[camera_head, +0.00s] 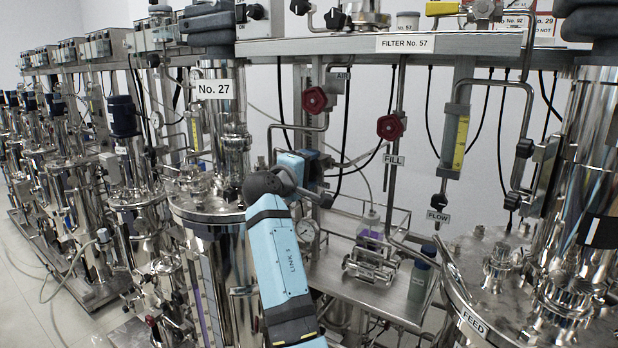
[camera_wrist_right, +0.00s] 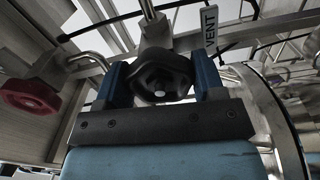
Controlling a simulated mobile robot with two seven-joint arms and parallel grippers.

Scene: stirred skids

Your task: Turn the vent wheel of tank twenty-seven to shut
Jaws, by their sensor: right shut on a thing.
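The tank labelled No. 27 (camera_head: 213,90) stands left of centre in the head view, a polished steel vessel. My right gripper (camera_head: 308,165) reaches up to the pipework just right of it. In the right wrist view, the dark, lobed vent wheel (camera_wrist_right: 162,76) sits between the two blue fingers of my right gripper (camera_wrist_right: 162,85), which is shut on it. A VENT tag (camera_wrist_right: 210,32) hangs just to its upper right. In the head view my own gripper and arm hide the wheel. My left gripper is in neither view.
Red handwheels for AIR (camera_head: 314,99) and FILL (camera_head: 390,126) are close by on the right; one red wheel (camera_wrist_right: 30,98) shows left in the wrist view. Another tank (camera_head: 590,150) stands far right.

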